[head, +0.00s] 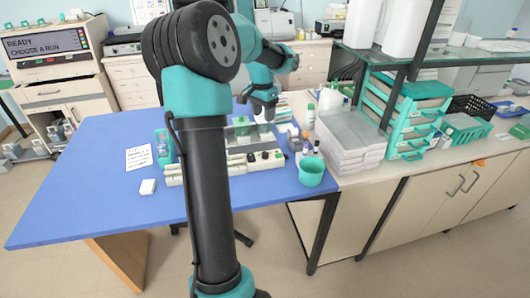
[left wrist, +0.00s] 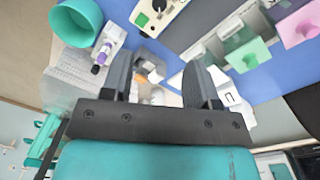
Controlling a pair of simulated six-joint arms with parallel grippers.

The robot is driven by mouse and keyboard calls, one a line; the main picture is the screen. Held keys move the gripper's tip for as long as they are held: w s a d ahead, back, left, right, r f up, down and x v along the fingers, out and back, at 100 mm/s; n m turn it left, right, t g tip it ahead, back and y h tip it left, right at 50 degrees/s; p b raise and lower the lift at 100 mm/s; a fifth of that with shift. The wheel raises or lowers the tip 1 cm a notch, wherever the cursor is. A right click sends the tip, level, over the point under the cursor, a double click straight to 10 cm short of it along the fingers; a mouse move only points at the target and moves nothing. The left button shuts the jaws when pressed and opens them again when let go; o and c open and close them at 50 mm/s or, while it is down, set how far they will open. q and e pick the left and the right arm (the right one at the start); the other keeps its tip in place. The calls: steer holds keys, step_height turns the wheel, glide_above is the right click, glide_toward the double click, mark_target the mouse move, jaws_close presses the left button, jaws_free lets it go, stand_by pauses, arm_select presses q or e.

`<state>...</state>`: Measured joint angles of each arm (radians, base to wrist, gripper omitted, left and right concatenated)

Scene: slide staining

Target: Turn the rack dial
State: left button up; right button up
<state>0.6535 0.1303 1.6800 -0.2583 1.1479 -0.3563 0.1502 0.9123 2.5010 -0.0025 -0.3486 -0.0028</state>
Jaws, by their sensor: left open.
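A cream-coloured staining unit (head: 256,166) with dark knobs stands on the blue table, partly hidden behind my own arm. A black dial (head: 265,156) shows on its front panel. In the left wrist view a black dial (left wrist: 159,5) sits at the top edge on a pale panel, next to a green button (left wrist: 143,20). My left gripper (head: 258,104) is above and behind the unit, apart from the dial. In the left wrist view its two dark fingers (left wrist: 159,80) are spread, with nothing held between them. My right gripper is not in view.
A teal cup (head: 312,171) stands at the table's right edge, near small bottles. White stacked boxes (head: 350,140) and teal drawers (head: 408,112) stand on the right counter. A paper note (head: 139,157) and a white block (head: 148,187) lie left.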

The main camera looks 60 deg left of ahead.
mark_target(265, 153)
arm_select(q)
steer(key=f, duration=1.6)
steer(key=shift+w+d+f, duration=0.1)
steer(key=shift+d+f, duration=0.25)
steer(key=shift+d, duration=0.05)
steer(key=shift+c, duration=0.5)
steer(key=c, duration=0.8)
